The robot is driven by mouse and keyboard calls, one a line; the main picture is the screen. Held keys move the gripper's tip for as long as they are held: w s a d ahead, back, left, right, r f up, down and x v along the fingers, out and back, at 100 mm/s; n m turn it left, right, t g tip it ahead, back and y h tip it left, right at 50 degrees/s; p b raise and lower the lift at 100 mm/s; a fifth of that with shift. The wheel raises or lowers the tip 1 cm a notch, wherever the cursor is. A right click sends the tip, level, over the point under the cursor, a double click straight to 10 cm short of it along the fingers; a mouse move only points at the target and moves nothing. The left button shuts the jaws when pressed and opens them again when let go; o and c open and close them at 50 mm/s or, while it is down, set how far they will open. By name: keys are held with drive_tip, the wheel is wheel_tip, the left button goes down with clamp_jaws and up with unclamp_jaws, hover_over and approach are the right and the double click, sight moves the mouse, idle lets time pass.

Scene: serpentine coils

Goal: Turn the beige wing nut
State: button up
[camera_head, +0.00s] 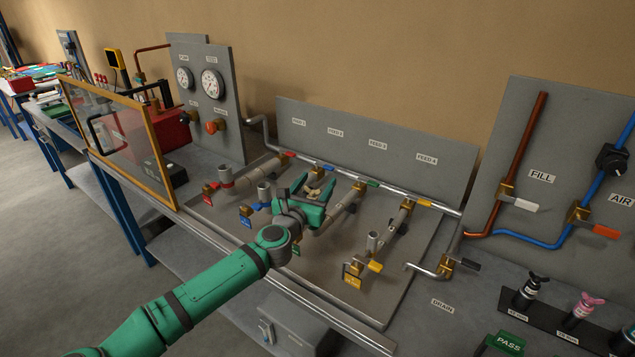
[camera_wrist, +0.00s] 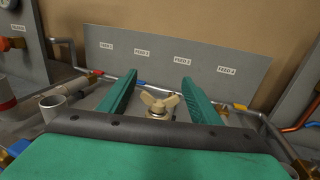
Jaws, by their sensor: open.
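The beige wing nut (camera_wrist: 159,102) sits in the middle of the wrist view, with two raised wings on a brass-coloured fitting. In the head view the wing nut (camera_head: 316,171) shows small, just beyond my gripper. My gripper (camera_wrist: 156,84) is green and open, with one finger on each side of the wing nut in the wrist view. The fingers look apart from the wings. In the head view my gripper (camera_head: 312,190) hangs over the pipework, and its body hides part of the pipes below. The lower part of the fitting is hidden behind my gripper's palm.
A grey back panel (camera_head: 375,143) with feed labels stands behind the pipes. Parallel pipes with coloured-handled valves surround my gripper, including a yellow-tagged valve (camera_head: 353,271). A gauge panel (camera_head: 207,97) and an orange-framed clear guard (camera_head: 117,137) stand to the left.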

drive_tip(key=shift+w+d, duration=0.15)
drive_tip(key=shift+w, duration=0.35)
drive_tip(key=c, duration=1.1)
